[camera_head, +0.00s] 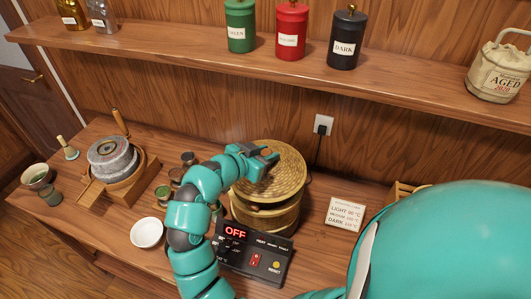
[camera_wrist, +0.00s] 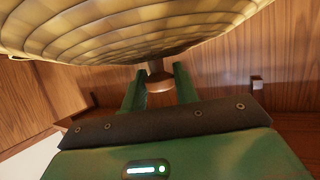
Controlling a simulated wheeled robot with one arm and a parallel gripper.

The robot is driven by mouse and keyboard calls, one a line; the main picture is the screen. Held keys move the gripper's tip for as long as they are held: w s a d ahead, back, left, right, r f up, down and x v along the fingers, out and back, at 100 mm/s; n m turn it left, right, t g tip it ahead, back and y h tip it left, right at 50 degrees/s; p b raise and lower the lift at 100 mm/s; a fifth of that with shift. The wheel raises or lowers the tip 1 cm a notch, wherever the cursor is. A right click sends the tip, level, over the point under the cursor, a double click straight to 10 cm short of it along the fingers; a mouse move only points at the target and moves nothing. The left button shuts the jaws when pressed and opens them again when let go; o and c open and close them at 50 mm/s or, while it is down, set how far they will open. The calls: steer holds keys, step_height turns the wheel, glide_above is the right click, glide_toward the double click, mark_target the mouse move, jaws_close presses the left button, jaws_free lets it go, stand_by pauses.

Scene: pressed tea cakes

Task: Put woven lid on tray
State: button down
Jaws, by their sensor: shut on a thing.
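The woven lid (camera_head: 285,163) is a round tan basketwork disc, seen above the round woven tray (camera_head: 282,222) in the head view. A dark gap shows under its front edge; I cannot tell whether the lid touches the tray anywhere. My gripper (camera_head: 268,160) reaches over the lid from the left and is shut on the lid's knob. In the wrist view the lid (camera_wrist: 150,30) fills the top, and its brown knob (camera_wrist: 155,77) sits between the two green fingers of my gripper (camera_wrist: 157,85). The inside of the tray is hidden.
A heater control box (camera_head: 254,257) reading OFF stands in front of the tray. A white bowl (camera_head: 147,233), small cups (camera_head: 188,158) and a stone mill (camera_head: 113,158) are to the left. A temperature card (camera_head: 345,213) stands right. A shelf with canisters (camera_head: 291,30) runs above.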

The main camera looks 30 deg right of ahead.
steer(key=shift+f+b, duration=0.4)
steer(key=shift+f, duration=0.05)
steer(key=c, duration=1.1)
jaws_free()
steer(key=shift+r, duration=0.2)
steer(key=shift+r+p, duration=0.6)
steer(key=shift+p, duration=0.3)
steer(key=shift+a+f+b, duration=0.1)
steer(key=shift+a+b, duration=0.2)
steer(key=shift+b, duration=0.15)
steer(key=b+v, duration=0.5)
steer(key=v, duration=0.6)
steer(key=shift+s+a, duration=0.2)
